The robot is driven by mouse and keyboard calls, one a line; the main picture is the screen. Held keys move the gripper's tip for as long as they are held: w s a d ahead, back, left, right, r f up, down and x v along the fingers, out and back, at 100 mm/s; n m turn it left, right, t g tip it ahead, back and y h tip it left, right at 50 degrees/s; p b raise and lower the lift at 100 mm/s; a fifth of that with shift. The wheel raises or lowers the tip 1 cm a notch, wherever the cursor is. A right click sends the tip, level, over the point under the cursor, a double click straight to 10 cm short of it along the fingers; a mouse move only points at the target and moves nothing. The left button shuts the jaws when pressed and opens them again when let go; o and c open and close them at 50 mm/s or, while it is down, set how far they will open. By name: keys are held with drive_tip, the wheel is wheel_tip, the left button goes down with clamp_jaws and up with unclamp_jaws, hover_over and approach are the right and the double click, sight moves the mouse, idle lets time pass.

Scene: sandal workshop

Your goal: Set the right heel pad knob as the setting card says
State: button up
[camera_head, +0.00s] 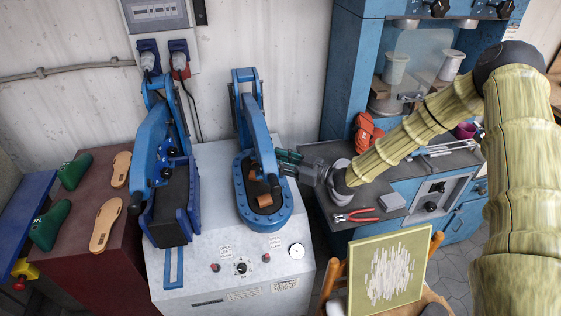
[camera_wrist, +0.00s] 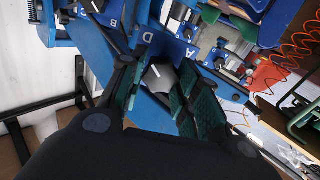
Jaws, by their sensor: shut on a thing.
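The right press (camera_head: 264,218) is a blue frame on the pale machine cabinet. My gripper (camera_head: 287,162) reaches it from the right, at its upper side. In the wrist view my gripper (camera_wrist: 158,88) has its green-padded fingers closed around a grey knob (camera_wrist: 160,76) with a light pointer line. Blue plates lettered B (camera_wrist: 112,22), D (camera_wrist: 148,37) and A (camera_wrist: 190,53) stand around the knob. The line appears to point near the D. The knob is hidden in the head view. Small cards (camera_head: 286,285) on the cabinet front are too small to read.
The left blue press (camera_head: 172,212) stands close by. Green lasts (camera_head: 50,225) and tan soles (camera_head: 106,224) lie on the dark red bench at left. Red pliers (camera_head: 355,215) lie on the right bench. A framed panel (camera_head: 362,285) stands on a chair in front.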

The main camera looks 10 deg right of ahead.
drive_tip(key=shift+m+b, duration=0.35)
drive_tip(key=shift+m, duration=0.25)
drive_tip(key=o, duration=1)
drive_tip(key=shift+d, duration=0.1)
drive_tip(key=v, duration=1.2)
